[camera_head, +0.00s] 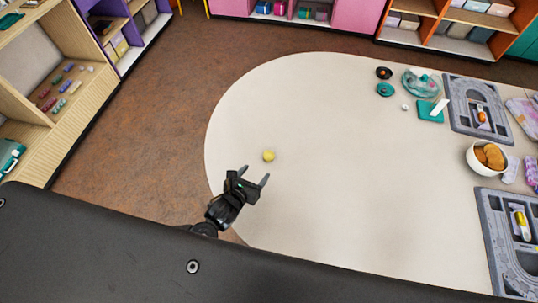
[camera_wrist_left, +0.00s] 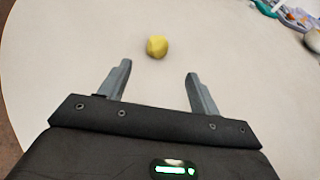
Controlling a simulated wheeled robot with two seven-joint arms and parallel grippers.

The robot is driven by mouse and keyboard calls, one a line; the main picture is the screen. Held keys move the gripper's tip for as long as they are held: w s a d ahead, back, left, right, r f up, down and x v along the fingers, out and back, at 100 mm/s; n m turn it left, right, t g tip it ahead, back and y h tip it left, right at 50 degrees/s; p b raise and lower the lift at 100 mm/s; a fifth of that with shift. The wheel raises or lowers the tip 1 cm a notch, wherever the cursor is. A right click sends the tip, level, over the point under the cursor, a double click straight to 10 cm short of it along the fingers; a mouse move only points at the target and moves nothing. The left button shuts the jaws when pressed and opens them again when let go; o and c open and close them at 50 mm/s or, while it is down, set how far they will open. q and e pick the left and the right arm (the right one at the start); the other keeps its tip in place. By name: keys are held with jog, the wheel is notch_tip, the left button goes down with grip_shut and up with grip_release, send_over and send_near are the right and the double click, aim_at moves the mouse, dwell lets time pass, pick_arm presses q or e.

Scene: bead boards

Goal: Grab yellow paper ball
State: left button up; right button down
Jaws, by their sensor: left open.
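The yellow paper ball (camera_head: 269,156) lies on the pale table near its left edge. In the left wrist view the ball (camera_wrist_left: 157,46) sits just beyond the fingertips, roughly centred between them. My left gripper (camera_head: 255,175) is open and empty, just below the ball in the head view. Its two fingers (camera_wrist_left: 160,75) are wide apart and do not touch the ball. My right gripper is in neither view.
The pale table (camera_head: 330,130) is clear around the ball. At the right stand a bowl of biscuits (camera_head: 488,157), grey boards (camera_head: 478,105), a clear teal-toned container (camera_head: 421,83) and small dark round pieces (camera_head: 384,73). Shelves (camera_head: 60,80) stand left, beyond the brown floor.

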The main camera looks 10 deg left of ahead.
aim_at(267, 157)
pick_arm(q)
jog(key=shift+w+m, duration=0.15)
jog(key=shift+m, duration=0.25)
jog(key=shift+x, duration=2.75)
jog(key=shift+p+x, duration=0.4)
jog(key=shift+x, duration=2.2)
jog(key=shift+a+r, duration=0.1)
jog(key=shift+r, duration=0.05)
jog(key=c, duration=1.1)
